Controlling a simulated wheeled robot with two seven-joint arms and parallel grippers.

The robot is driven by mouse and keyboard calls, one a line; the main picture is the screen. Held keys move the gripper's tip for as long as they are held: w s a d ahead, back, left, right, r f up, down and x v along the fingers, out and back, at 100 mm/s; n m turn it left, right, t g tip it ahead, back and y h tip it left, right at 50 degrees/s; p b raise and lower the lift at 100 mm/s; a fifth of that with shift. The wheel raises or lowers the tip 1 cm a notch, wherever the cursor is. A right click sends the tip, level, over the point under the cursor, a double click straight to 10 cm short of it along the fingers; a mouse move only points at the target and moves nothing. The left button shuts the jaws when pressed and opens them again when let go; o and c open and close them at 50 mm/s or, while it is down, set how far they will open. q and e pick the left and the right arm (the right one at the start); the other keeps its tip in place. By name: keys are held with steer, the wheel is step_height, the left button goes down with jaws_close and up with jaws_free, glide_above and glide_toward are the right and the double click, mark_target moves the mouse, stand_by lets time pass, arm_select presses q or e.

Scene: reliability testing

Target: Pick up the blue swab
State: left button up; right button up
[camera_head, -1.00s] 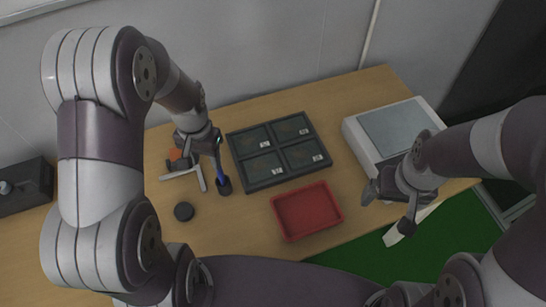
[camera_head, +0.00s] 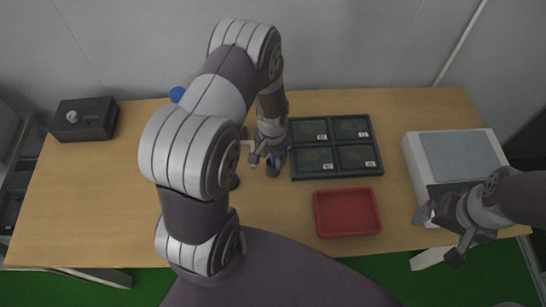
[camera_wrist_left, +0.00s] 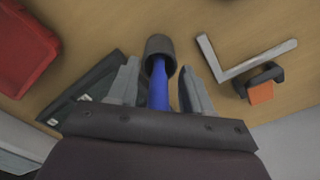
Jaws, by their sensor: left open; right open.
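The blue swab (camera_wrist_left: 158,88) stands in a small dark round holder (camera_wrist_left: 160,47) on the table. In the left wrist view its blue shaft runs between the two fingers of my left gripper (camera_wrist_left: 157,82), which is open with a gap visible on each side. In the head view my left gripper (camera_head: 265,158) is low at the holder (camera_head: 273,170), and only a bit of the blue swab (camera_head: 277,160) shows. My right gripper (camera_head: 438,236) is open and empty, in front of the white device.
A dark four-compartment tray (camera_head: 335,146) and a red tray (camera_head: 347,233) lie right of the holder. A white device (camera_head: 410,157) stands further right. An L-shaped metal piece (camera_wrist_left: 245,63) and a dark clamp with an orange block (camera_wrist_left: 260,92) lie nearby.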

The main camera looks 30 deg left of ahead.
arm_select(q)
steer(key=shift+d, duration=0.1)
jaws_close()
